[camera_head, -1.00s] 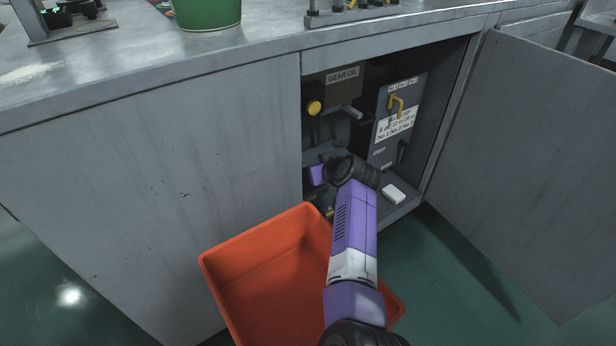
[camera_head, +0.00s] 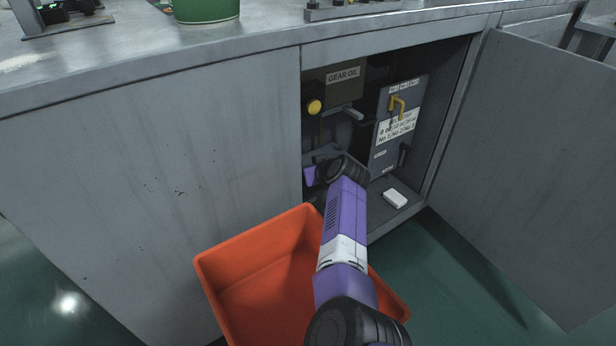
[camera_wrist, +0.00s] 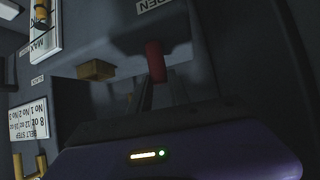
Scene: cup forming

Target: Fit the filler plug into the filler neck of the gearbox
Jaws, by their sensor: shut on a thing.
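My gripper (camera_wrist: 152,90) is shut on a red piece (camera_wrist: 154,62) in the wrist view. Its upper end lies against or just in front of a grey housing (camera_wrist: 185,45); I cannot tell whether they touch, or whether the red piece is the filler plug. In the head view my arm reaches into the open cabinet, and its own links hide the gripper there. A dark grey unit (camera_head: 384,158) with a white label stands at the cabinet's right. I cannot tell for certain which housing is the gearbox. I cannot make out the filler neck.
A tank (camera_head: 333,88) marked GEAR OIL with a yellow knob (camera_head: 314,107) sits inside the cabinet. A white block (camera_head: 395,199) lies on its floor. The open door (camera_head: 520,170) bounds the right. An orange bin (camera_head: 250,252) stands below my arm. A brownish block (camera_wrist: 96,70) juts out beside the gripper.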

